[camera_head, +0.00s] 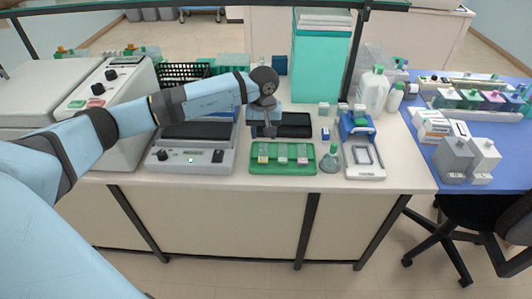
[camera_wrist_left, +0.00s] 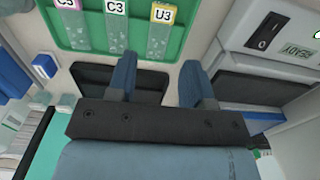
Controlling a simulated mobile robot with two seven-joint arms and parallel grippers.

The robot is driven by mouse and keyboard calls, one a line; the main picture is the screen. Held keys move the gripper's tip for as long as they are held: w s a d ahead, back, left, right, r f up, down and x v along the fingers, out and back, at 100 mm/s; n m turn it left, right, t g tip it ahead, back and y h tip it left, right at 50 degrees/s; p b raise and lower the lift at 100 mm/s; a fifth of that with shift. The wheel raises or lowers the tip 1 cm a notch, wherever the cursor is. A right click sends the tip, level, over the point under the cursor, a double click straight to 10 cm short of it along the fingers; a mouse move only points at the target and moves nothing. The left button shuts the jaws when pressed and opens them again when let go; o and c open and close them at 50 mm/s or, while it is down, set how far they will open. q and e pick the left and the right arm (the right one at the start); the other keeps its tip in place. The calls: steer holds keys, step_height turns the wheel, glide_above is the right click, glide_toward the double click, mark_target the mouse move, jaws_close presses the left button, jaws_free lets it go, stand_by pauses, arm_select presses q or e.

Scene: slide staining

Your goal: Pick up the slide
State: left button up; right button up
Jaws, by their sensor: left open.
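A green tray (camera_head: 282,172) lies on the bench and holds three slides. The left slide (camera_head: 263,160) has a yellow label, beside the middle slide (camera_head: 282,161) and the right slide (camera_head: 303,160). In the left wrist view, the U3 slide (camera_wrist_left: 159,40) has the yellow label, beside the C3 slide (camera_wrist_left: 116,37) and another pink-labelled slide (camera_wrist_left: 73,30). My left gripper (camera_head: 264,134) is open and empty, above the bench just behind the tray; its two spread fingers (camera_wrist_left: 158,75) show in the wrist view. My right gripper is out of view.
A grey instrument (camera_head: 205,165) stands left of the tray, and a black pad (camera_head: 297,125) lies behind it. A flask (camera_head: 330,160) and a white device (camera_head: 365,170) stand to the right. A tall teal box (camera_head: 318,70) stands at the back.

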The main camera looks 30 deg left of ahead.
mark_target(263, 157)
arm_select(q)
steer(key=f, duration=0.3)
steer(key=f+p, duration=0.1)
steer(key=f, duration=0.4)
steer(key=shift+s+f+p, duration=0.25)
steer(key=shift+f+p, duration=0.05)
steer(key=shift+f, duration=0.05)
steer(key=c, duration=0.7)
